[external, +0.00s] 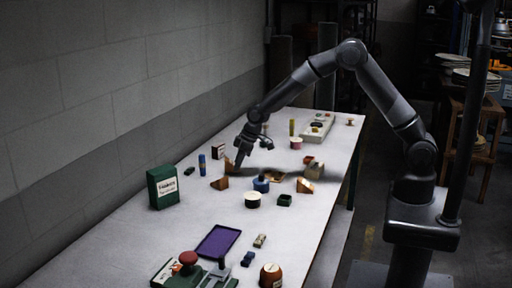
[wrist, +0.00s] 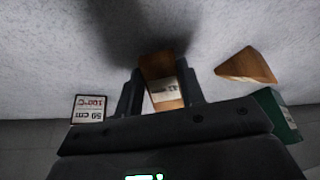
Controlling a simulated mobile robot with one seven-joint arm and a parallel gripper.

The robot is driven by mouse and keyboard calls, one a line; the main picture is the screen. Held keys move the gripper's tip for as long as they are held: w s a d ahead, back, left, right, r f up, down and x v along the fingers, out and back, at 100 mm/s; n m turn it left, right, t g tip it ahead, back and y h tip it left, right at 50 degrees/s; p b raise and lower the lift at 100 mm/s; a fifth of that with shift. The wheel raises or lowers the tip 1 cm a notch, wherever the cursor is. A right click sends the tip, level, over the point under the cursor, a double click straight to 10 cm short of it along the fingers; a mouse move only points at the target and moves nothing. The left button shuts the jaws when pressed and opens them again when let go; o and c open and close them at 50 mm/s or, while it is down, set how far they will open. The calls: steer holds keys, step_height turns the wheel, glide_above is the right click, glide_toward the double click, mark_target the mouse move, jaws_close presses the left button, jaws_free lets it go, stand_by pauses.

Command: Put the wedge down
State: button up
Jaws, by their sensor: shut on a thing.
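My gripper (external: 238,163) is at the far half of the long white table, pointing down. It is shut on a wooden wedge (wrist: 157,68), which sits between the two fingers in the wrist view and has a pale label on it. In the external view this wedge (external: 230,165) shows as a small orange-brown shape at the fingertips. I cannot tell whether it touches the table. A second wooden wedge (wrist: 246,66) lies on the table to the right in the wrist view, apart from the gripper; it also shows in the external view (external: 220,183).
A green box (external: 163,187) and a blue cylinder (external: 202,165) stand left of the gripper. A small labelled box (wrist: 90,108) is close by. A blue item (external: 261,183) and another wooden block (external: 305,185) lie to the right. A purple tray (external: 218,241) lies nearer the front.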

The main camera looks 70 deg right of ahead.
steer(key=shift+f, duration=0.6)
steer(key=shift+f, duration=0.15)
steer(key=o, duration=1)
steer(key=v, duration=1.2)
steer(key=s+d+r+m+t, duration=0.1)
steer(key=s+d+r, duration=0.1)
steer(key=s+r, duration=0.5)
steer(key=s+d+r+m, duration=0.1)
steer(key=s+d+r, duration=0.1)
steer(key=s+r, duration=0.6)
steer(key=s+d, duration=0.1)
steer(key=s, duration=0.6)
steer(key=s+d+f+m+h, duration=0.1)
steer(key=s, duration=0.7)
steer(key=s+d+m, duration=0.1)
steer(key=s, duration=0.7)
steer(key=shift+s+f+t+h, duration=0.25)
steer(key=shift+f+t+h, duration=0.05)
